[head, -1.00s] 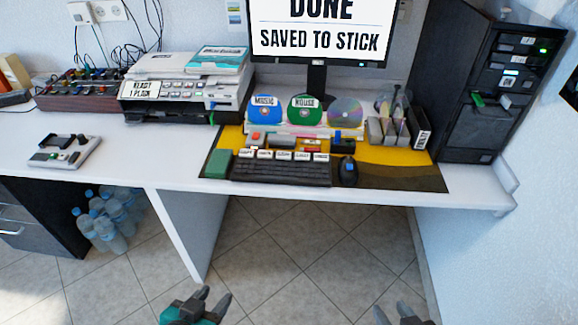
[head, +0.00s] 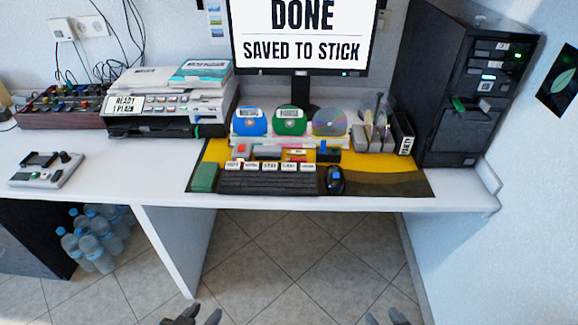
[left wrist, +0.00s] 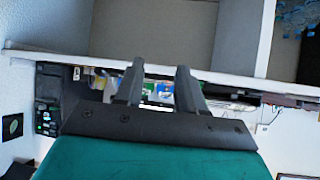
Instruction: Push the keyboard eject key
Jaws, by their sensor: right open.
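The black keyboard (head: 268,184) lies on the yellow and dark mat on the white desk. A row of white-labelled keys (head: 269,167) stands along its back edge; the labels are too small to read surely, so I cannot tell which is eject. My left gripper (head: 202,316) is at the bottom of the head view, low in front of the desk and well short of the keyboard. Its fingers are apart and empty in the left wrist view (left wrist: 160,80). My right gripper (head: 386,317) is at the bottom right, open and empty, also far from the keyboard.
A mouse (head: 335,180) is right of the keyboard and a green block (head: 204,178) left of it. Discs (head: 290,121) stand behind. The monitor (head: 302,40) reads "DONE SAVED TO STICK". A black tower (head: 465,90) is at the right. Floor before the desk is clear.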

